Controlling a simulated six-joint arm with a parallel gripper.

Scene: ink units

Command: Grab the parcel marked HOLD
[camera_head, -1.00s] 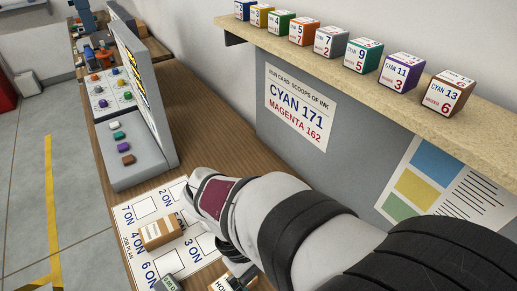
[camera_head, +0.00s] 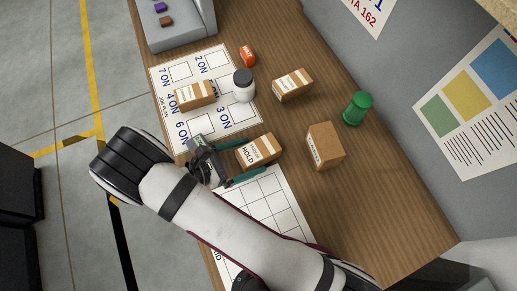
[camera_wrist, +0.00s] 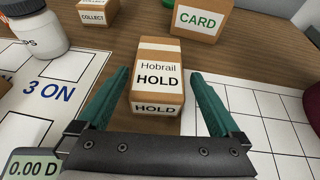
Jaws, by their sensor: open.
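The parcel marked HOLD (camera_head: 262,150) is a brown box with a white label band. It lies on the wooden bench beside the job plan sheet and a white grid sheet. In the wrist view the parcel (camera_wrist: 158,62) reads "Hobrail HOLD" on top and "HOLD" on its near face. My gripper (camera_head: 256,158) has teal fingers spread wide. In the wrist view the gripper (camera_wrist: 160,76) has one finger on each side of the parcel, with a visible gap on both sides. Nothing is held. Whether the fingers are down at the parcel's height is unclear.
A parcel marked CARD (camera_wrist: 200,19) stands right of the HOLD parcel, with a green container (camera_head: 357,108) beyond. A parcel marked COLLECT (camera_head: 292,86), a white jar (camera_head: 244,92) and a red WAIT block (camera_head: 247,55) stand farther back. Another parcel (camera_head: 194,95) lies on the job plan (camera_head: 170,68).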

